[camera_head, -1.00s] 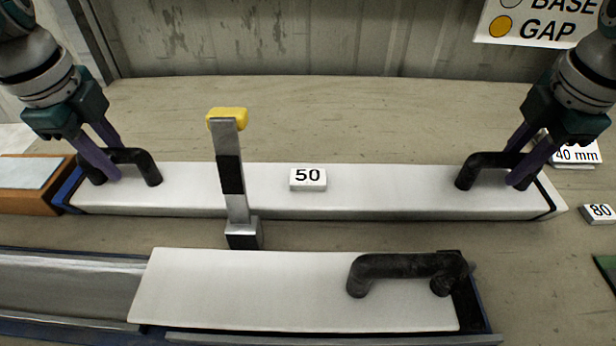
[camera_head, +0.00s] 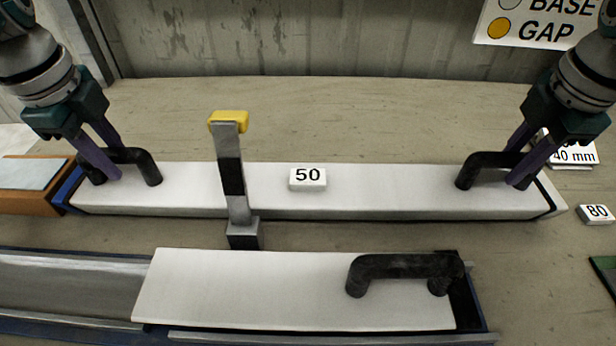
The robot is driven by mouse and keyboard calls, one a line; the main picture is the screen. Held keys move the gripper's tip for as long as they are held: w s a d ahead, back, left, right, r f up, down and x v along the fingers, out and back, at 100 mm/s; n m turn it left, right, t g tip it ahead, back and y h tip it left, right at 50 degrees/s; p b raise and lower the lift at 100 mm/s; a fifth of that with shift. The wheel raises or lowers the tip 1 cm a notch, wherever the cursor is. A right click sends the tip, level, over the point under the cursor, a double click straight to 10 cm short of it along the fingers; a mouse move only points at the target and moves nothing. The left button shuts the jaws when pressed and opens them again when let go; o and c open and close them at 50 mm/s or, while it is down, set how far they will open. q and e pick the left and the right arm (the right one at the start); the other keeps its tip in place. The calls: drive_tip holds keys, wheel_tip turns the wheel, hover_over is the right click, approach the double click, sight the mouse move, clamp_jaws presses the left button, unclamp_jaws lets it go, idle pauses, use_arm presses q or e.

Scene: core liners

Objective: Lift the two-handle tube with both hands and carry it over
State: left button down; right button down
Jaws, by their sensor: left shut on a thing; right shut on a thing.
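The two-handle tube (camera_head: 400,193) is a long white box-shaped piece lying left to right across the table, with a black handle near each end. My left gripper (camera_head: 110,172) is shut on the left black handle (camera_head: 147,165). My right gripper (camera_head: 517,175) is shut on the right black handle (camera_head: 474,168). The tube looks level; I cannot tell whether it touches the table. A small white block marked 50 (camera_head: 308,179) shows at the middle of its top.
An upright striped post with a yellow top (camera_head: 229,122) stands in front of the tube. Nearer lies a white slab (camera_head: 250,290) with one black handle (camera_head: 405,267) in a rail. An orange-brown block (camera_head: 35,203) is at left, an 80 tag (camera_head: 596,214) at right.

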wheel_tip(320, 180, up, 12)
drive_tip(key=p, duration=1.1)
drive_tip(key=shift+w+f, duration=0.15)
